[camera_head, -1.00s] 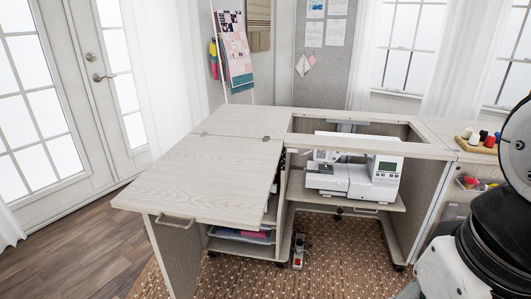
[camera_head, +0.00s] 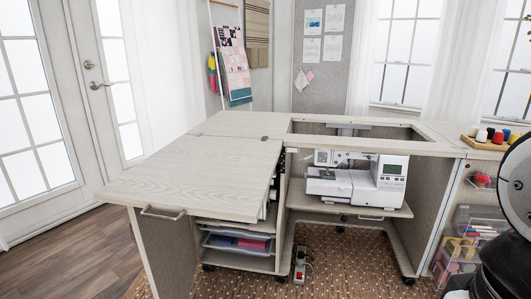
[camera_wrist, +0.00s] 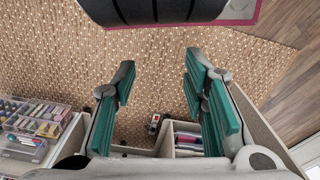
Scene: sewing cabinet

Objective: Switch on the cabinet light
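The pale wood sewing cabinet (camera_head: 210,165) stands with its top leaf folded out to the left. A white sewing machine (camera_head: 365,186) sits on the shelf below the open top. A small power strip (camera_head: 299,263) with a red part stands on the rug under the cabinet. It also shows small in the wrist view (camera_wrist: 154,124). I cannot make out a light switch or a lit lamp. My gripper (camera_wrist: 160,75) is open and empty, its teal-padded fingers apart above the rug. It is not seen in the head view.
Left shelves (camera_head: 238,242) hold trays. Clear drawers of supplies (camera_head: 462,245) stand at the right, with a thread spool rack (camera_head: 489,141) above. The brown rug (camera_head: 335,250) is open in front of the cabinet. Double doors (camera_head: 103,90) are at the left.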

